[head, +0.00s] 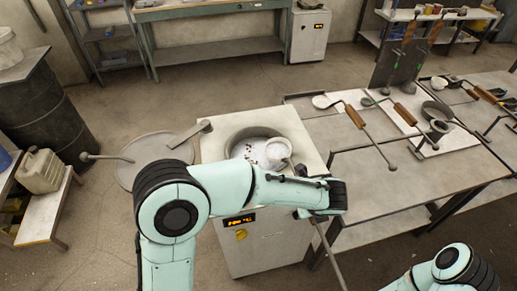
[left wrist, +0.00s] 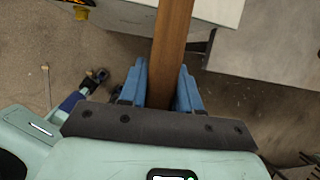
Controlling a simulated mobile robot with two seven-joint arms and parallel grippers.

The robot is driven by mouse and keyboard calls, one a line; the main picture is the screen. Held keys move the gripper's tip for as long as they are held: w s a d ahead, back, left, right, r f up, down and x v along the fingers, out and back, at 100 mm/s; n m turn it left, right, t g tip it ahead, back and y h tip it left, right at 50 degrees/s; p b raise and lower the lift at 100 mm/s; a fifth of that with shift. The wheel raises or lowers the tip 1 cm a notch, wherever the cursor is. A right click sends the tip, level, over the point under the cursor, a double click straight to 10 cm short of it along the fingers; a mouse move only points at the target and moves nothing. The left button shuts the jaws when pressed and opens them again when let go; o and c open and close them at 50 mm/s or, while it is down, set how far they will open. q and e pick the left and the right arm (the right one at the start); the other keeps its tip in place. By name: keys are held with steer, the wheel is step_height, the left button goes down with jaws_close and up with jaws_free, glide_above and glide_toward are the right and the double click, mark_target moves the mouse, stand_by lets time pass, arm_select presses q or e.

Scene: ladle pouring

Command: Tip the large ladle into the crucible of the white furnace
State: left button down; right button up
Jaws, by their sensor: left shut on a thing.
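The white furnace (head: 218,150) stands in the middle of the head view, its round crucible (head: 232,143) open at the top. Pale material with small dark red bits shows inside. The pale bowl of the large ladle (head: 278,149) is over the right part of the crucible; its exact tilt is hard to tell. My left gripper (head: 320,212) is at the furnace's front right, partly hidden by its own arm. In the left wrist view, the blue fingers of my left gripper (left wrist: 160,88) are shut on the ladle's wooden handle (left wrist: 173,40). My right gripper is outside the view.
A grey table (head: 440,175) at the right holds several smaller ladles and a round pan (head: 436,112). A round grey lid (head: 140,150) is left of the furnace. A dark drum (head: 50,115) and a jerrycan (head: 40,170) stand farther left. Open floor lies behind the furnace.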

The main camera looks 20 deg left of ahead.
arm_select(q)
steer(key=shift+s+a+r+t+h, duration=0.3)
steer(key=shift+a+r+t+h, duration=0.1)
steer(key=shift+r+t+h, duration=0.25)
steer(key=shift+a+f, duration=0.1)
steer(key=shift+f, duration=0.15)
steer(key=s+a+t+h+b, duration=0.1)
steer(key=s+a+h+b, duration=0.1)
steer(key=b, duration=0.4)
steer(key=shift+s+n+t+h, duration=0.1)
steer(key=shift+n+t+h, duration=0.25)
steer(key=shift+n, duration=0.05)
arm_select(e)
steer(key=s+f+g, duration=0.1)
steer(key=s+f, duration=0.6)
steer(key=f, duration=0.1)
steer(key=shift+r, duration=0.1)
arm_select(q)
steer(key=shift+f, duration=0.1)
